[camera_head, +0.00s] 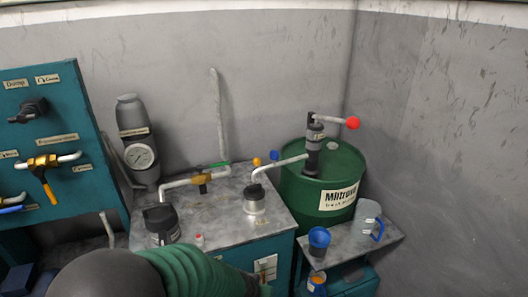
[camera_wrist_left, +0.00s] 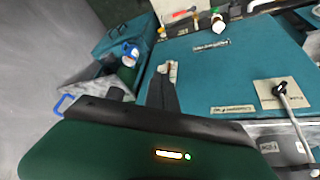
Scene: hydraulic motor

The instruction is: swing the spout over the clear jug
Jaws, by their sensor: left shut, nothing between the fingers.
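The spout (camera_head: 283,163) is a pale pipe from the hand pump on the green drum. It runs left and bends down over the silver filler neck (camera_head: 256,203) on the metal tabletop. The clear jug (camera_head: 367,214), with a blue handle, stands on the small side shelf, right of and below the spout's end. Its blue handle also shows in the left wrist view (camera_wrist_left: 63,104). My left gripper (camera_head: 254,287) is low in front of the cabinet, apart from spout and jug. Its dark fingers show shut and empty in the left wrist view (camera_wrist_left: 161,92). My right gripper is out of view.
The green drum (camera_head: 300,195) stands at the right, with a red-knobbed pump lever (camera_head: 350,122) on top. A blue funnel-like cup (camera_head: 319,238) is at the shelf's left. A teal valve panel (camera_head: 60,130) stands at the left. Pipes and a gauge cylinder (camera_head: 135,135) stand at the back.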

